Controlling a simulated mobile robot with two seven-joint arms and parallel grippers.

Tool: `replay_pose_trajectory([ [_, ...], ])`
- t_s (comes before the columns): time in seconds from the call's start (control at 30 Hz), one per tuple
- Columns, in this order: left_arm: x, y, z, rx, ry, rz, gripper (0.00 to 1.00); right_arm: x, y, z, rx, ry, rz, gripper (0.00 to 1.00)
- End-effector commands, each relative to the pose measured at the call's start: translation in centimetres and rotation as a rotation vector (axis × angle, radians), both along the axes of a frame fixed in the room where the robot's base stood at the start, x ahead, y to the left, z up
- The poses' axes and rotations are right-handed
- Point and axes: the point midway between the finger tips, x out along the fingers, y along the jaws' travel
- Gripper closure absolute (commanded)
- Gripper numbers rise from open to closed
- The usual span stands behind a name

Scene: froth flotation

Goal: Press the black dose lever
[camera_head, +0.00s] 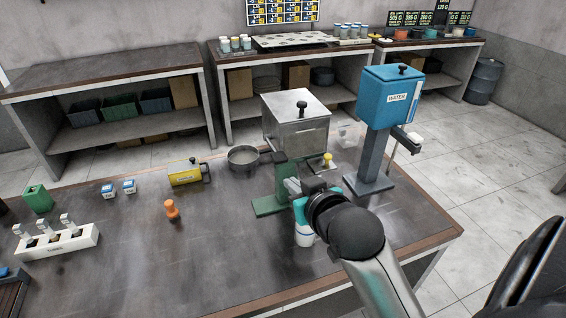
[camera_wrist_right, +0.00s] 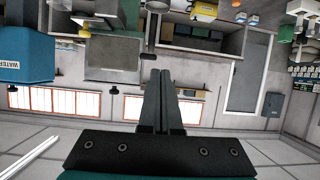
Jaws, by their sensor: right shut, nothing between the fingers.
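A blue tank labelled WATER (camera_head: 390,95) stands on a grey post. A black lever-like part (camera_head: 400,134) sticks out low on its right side; I cannot tell for sure that this is the dose lever. The tank shows upside down in the wrist view (camera_wrist_right: 25,58). My right gripper (camera_head: 292,186) is in front of the metal box machine, left of the tank's post and apart from the tank. Its fingers (camera_wrist_right: 162,75) are together and empty. My arm hides part of the table there. My left gripper is not in view.
A metal box (camera_head: 296,125) with a black knob stands over a green base (camera_head: 270,205). A round pan (camera_head: 243,158), a yellow container (camera_head: 185,173), an orange item (camera_head: 172,210) and a white vial rack (camera_head: 55,243) are further left. The front middle of the table is clear.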

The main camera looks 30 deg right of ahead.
Motion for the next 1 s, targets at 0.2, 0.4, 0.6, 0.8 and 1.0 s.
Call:
replay_pose_trajectory([
  [0.2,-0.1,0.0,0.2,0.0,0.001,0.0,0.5,1.3,-2.1,5.0,-0.006,-0.167,-0.046,1.0],
  [0.4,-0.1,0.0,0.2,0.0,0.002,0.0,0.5,1.4,-2.3,5.2,-0.007,-0.178,-0.048,1.0],
  [0.6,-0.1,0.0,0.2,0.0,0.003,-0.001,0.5,1.5,-2.3,5.1,-0.008,-0.176,-0.047,1.0],
  [0.8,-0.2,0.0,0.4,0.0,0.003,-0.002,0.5,3.0,-2.6,4.8,-0.007,-0.174,-0.047,1.0],
  [1.0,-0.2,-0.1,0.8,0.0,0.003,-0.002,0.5,5.8,-3.3,4.1,-0.007,-0.174,-0.047,1.0],
])
